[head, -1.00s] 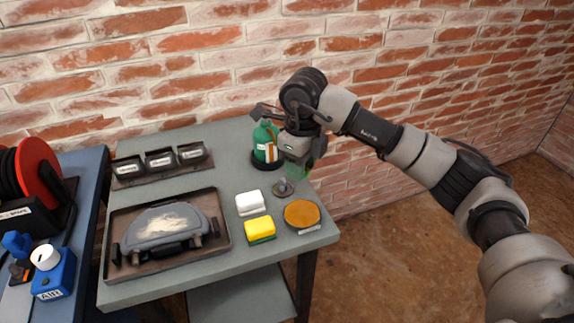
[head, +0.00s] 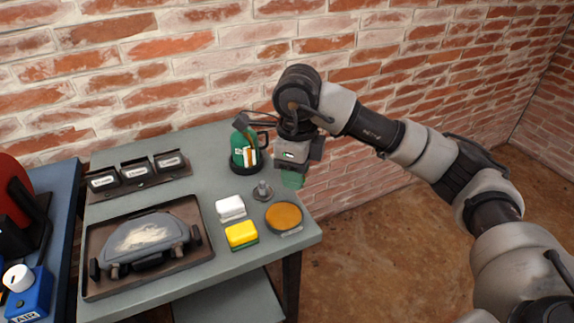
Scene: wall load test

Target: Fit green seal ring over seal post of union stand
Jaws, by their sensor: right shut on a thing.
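The union stand (head: 262,194) is a small grey round base with a short upright seal post, on the grey table right of the white block. My right gripper (head: 291,176) points down above the table's right side, behind and to the right of the post. It is shut on the green seal ring (head: 292,181), which shows as a small, pale green patch under the jaws. The ring's hole and the fingertips are too small to make out. The ring is apart from the post, which stands bare. My left gripper is not in view.
A white block (head: 230,207), a yellow sponge (head: 241,234) and an orange round pad (head: 284,217) lie near the post. A tray (head: 90,273) and labelled bins (head: 136,171) are left. A brick wall is behind.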

